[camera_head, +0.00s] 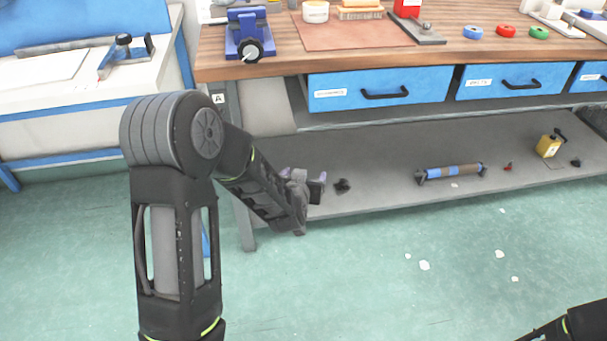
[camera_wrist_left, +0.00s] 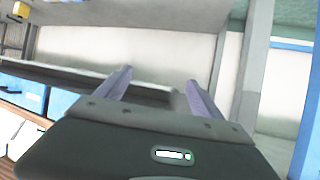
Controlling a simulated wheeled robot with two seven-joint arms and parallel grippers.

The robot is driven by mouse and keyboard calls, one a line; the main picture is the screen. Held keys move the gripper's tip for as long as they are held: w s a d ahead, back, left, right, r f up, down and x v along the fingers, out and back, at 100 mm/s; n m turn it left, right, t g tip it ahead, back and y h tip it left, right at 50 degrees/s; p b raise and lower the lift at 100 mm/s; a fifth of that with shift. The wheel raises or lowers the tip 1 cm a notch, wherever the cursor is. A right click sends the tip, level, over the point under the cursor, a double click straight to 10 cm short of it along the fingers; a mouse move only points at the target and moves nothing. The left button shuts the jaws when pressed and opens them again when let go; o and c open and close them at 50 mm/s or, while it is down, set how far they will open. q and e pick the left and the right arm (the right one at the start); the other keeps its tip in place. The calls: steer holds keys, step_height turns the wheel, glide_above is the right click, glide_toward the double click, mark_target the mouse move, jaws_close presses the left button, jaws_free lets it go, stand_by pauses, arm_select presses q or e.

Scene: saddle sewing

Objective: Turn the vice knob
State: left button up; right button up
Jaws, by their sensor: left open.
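The blue vice (camera_head: 246,28) stands at the front left edge of the wooden workbench in the head view. Its round black knob (camera_head: 251,50) faces the front, with a pale bar across it. My left gripper (camera_head: 303,173) is well below and to the right of the knob, in front of the lower shelf, and does not touch the vice. In the left wrist view its two pale purple fingers (camera_wrist_left: 159,77) are spread with nothing between them. The vice cannot be made out in that view. Part of my right arm shows at the bottom right, its gripper out of the picture.
Blue drawers (camera_head: 382,89) sit under the wooden top (camera_head: 275,50). The grey lower shelf (camera_head: 380,185) holds a blue and brown roller (camera_head: 452,172) and a yellow block (camera_head: 548,146). A white bench (camera_head: 85,95) stands left. The green floor in front is mostly open.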

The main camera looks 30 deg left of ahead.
arm_select(q)
steer(key=s+d+f+m+g+h, duration=0.1)
steer(key=s+d+f+g+h, duration=0.15)
steer(key=s+d+f, duration=0.45)
steer(key=s+d+f+g+h, duration=0.25)
steer(key=s+d+f, duration=0.3)
steer(key=f, duration=0.45)
steer(key=s+d+f+g+h, duration=0.1)
steer(key=s+d+f+g, duration=0.2)
steer(key=s+d, duration=0.3)
steer(key=s+d+f+g+h, duration=0.2)
steer(key=s+d, duration=0.4)
steer(key=s, duration=0.7)
steer(key=shift+d+f+m+g, duration=0.2)
steer(key=shift+f+m+g, duration=0.1)
steer(key=shift+f+g, duration=0.55)
steer(key=shift+f, duration=0.1)
steer(key=shift+c, duration=0.5)
